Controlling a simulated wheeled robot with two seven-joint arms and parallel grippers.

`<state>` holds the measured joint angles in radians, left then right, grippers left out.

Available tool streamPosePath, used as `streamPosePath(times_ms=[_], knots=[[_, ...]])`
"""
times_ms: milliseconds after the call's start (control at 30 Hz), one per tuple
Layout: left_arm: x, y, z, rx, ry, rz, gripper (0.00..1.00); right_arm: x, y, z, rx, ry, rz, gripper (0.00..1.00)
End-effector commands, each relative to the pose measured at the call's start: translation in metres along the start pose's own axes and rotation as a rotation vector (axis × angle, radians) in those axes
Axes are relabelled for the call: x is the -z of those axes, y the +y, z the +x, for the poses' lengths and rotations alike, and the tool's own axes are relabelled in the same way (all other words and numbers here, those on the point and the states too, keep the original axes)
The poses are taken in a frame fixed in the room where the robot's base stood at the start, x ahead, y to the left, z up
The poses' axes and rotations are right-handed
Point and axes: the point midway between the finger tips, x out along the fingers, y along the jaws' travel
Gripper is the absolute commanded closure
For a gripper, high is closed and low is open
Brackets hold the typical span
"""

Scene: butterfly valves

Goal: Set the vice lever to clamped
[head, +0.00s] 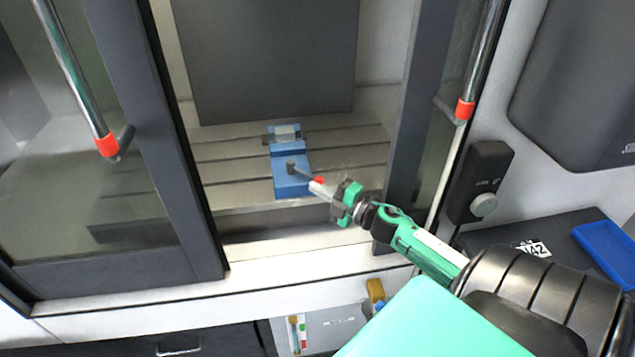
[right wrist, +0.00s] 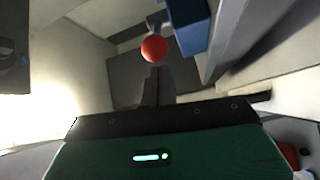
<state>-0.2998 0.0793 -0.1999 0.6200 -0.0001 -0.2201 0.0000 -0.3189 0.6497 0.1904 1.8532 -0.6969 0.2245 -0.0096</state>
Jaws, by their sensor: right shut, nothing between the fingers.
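A blue vice (head: 291,178) stands on the slotted bed inside the machine opening. Its lever (head: 304,173) runs from a dark hub on the vice towards the right and front, ending in a red knob (head: 319,180). My right gripper (head: 320,187) is shut and empty, its tip right at the red knob in the head view. In the right wrist view the red knob (right wrist: 154,48) shows just beyond the shut fingers (right wrist: 158,85), with part of the blue vice (right wrist: 190,25) behind it. I cannot tell whether the fingers touch the knob. My left gripper is not in view.
The slotted bed (head: 230,172) is clear around the vice. Door frames with chrome handles stand at the left (head: 75,75) and right (head: 480,60) of the opening. A control box with a knob (head: 480,180) and a blue tray (head: 608,250) are at the right.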

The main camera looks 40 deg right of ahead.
Motion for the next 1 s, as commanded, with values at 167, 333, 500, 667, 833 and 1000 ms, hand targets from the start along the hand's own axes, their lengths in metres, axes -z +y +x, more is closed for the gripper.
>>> streamPosePath(times_ms=[167, 333, 500, 667, 833, 1000], knots=[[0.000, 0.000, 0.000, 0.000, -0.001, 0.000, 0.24, 0.000, 0.000, 0.000, 0.000, 0.000, 0.000, 1.00], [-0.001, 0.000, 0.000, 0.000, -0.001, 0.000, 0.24, 0.000, 0.000, 0.000, 0.000, 0.000, 0.000, 1.00], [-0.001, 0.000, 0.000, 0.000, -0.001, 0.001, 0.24, 0.000, 0.005, 0.000, 0.000, 0.000, -0.002, 1.00], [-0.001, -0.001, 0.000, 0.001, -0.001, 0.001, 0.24, 0.004, 0.024, 0.002, 0.000, 0.002, -0.004, 1.00], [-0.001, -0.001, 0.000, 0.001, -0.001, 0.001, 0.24, 0.010, 0.052, 0.003, 0.002, 0.003, -0.005, 1.00], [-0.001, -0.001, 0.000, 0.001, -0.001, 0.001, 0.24, 0.015, 0.081, 0.005, 0.001, 0.003, -0.005, 1.00]])
